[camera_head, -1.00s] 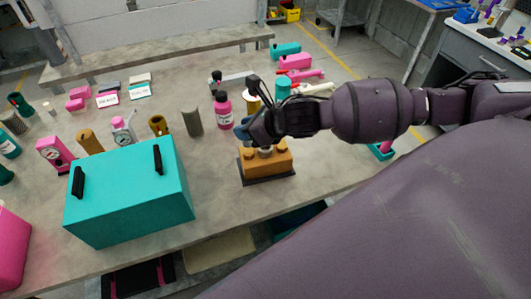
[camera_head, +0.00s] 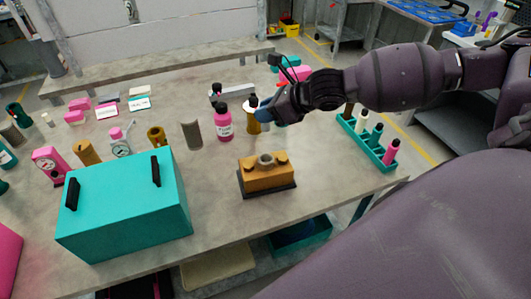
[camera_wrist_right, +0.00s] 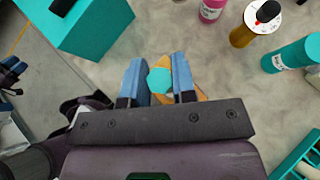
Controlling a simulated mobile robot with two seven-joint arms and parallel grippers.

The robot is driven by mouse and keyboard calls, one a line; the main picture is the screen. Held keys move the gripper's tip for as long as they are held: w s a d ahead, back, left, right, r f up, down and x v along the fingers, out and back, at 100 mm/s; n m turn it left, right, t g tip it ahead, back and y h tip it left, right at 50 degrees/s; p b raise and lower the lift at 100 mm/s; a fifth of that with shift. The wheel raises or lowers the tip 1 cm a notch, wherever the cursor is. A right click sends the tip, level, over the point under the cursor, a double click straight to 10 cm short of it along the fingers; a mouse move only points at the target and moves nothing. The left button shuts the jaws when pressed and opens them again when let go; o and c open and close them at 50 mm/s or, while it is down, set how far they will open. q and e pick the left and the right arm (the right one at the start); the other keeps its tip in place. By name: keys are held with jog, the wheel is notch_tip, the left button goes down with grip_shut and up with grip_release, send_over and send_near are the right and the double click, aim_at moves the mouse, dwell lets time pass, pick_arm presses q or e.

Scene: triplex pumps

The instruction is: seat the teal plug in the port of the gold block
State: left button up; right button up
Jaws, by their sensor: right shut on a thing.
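The gold block (camera_head: 266,176) sits on a dark base on the table, with a grey round port (camera_head: 266,160) on top between two gold knobs. The port looks open and empty in the head view. My right gripper (camera_head: 262,112) shows up and behind the block in the head view, clear of it. In the right wrist view its blue fingers (camera_wrist_right: 159,72) are shut on the teal plug (camera_wrist_right: 159,83), with part of the gold block showing behind it. The plug cannot be made out in the head view.
A large teal case (camera_head: 125,212) with black handles stands left of the block. A pink bottle (camera_head: 223,124) and a grey cylinder (camera_head: 192,134) stand behind it. A teal rack (camera_head: 366,147) with several pegs is at right. The table around the block is clear.

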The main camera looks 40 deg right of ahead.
jog(key=shift+f, duration=6.8)
jog(key=shift+f, duration=0.1)
jog(key=o, duration=0.9)
